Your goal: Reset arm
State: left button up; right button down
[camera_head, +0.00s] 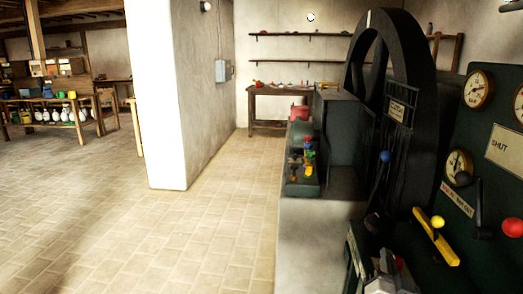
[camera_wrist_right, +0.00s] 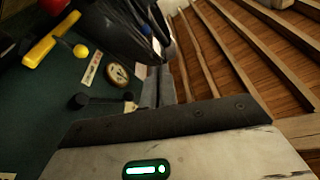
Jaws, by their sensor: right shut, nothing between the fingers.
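My right gripper (camera_head: 388,262) is low at the right of the head view, in front of the dark green panel (camera_head: 487,225). In the right wrist view its fingers (camera_wrist_right: 160,86) are together with nothing between them. It looks apart from the yellow lever (camera_head: 436,237), which sits on the panel to its right and shows at the upper left of the wrist view (camera_wrist_right: 48,38). A black lever (camera_head: 478,210) stands beside the yellow one. My left gripper is not in view.
Gauges (camera_head: 478,90) and a red knob (camera_head: 512,227) are on the panel. A large black wheel (camera_head: 412,60) and green machinery (camera_head: 302,160) stand behind my gripper. A white wall end (camera_head: 158,100) rises left of centre. The tiled floor (camera_head: 130,230) is clear.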

jog(key=s+a+f+n+g+y, duration=0.2)
jog(key=s+f, duration=0.4)
jog(key=s, duration=0.3)
jog(key=s+a+f+n+g+y, duration=0.2)
jog(key=s+a+f+n+g, duration=0.2)
jog(key=s, duration=0.5)
jog(key=s+a+f+n+g+y, duration=0.3)
jog(key=s+a+f+n+g, duration=0.1)
jog(key=s+a+f, duration=0.3)
jog(key=s+f, duration=0.1)
jog(key=s, duration=0.1)
jog(key=shift+s+a+f, duration=0.35)
jog(key=shift+f, duration=0.05)
